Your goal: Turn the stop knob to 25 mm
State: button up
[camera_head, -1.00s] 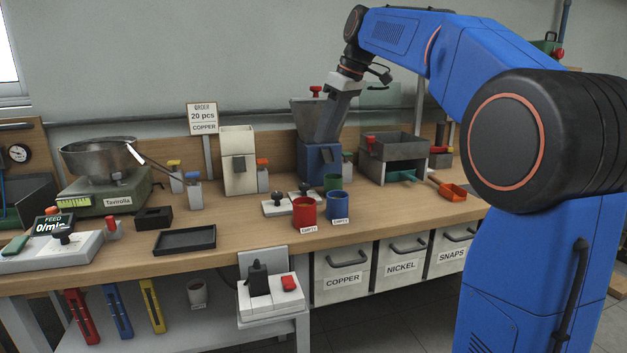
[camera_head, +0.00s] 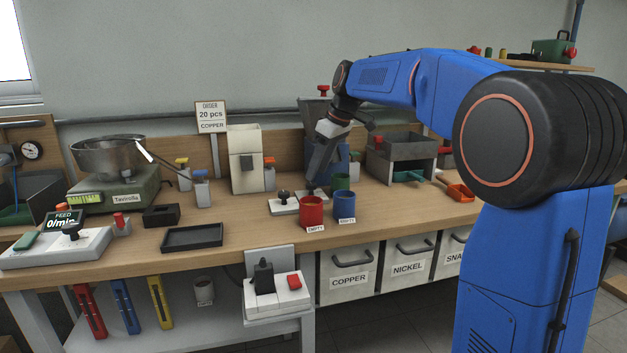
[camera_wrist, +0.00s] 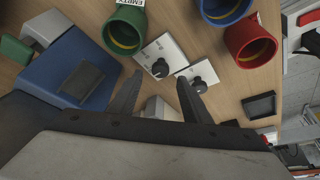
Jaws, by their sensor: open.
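Two small white plates with black knobs sit side by side on the bench; I cannot read their markings or tell which is the stop knob. In the head view the left knob (camera_head: 283,195) shows clear, while the right one is mostly behind my gripper (camera_head: 311,186). In the wrist view one knob (camera_wrist: 160,68) lies ahead between the finger lines, and the other knob (camera_wrist: 199,86) is by the right fingertip. My gripper (camera_wrist: 160,82) is open and empty, pointing down above the plates. Neither knob is visibly between the fingers; contact cannot be told.
The red cup (camera_head: 312,212), blue cup (camera_head: 344,204) and green cup (camera_head: 341,182) stand close to the plates. The blue hopper base (camera_wrist: 70,75) is beside my gripper in the wrist view. A black tray (camera_head: 192,238) lies left, with bare bench between.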

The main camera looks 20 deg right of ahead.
aim_at(311, 184)
jog(key=shift+x, duration=2.25)
jog(key=c, duration=1)
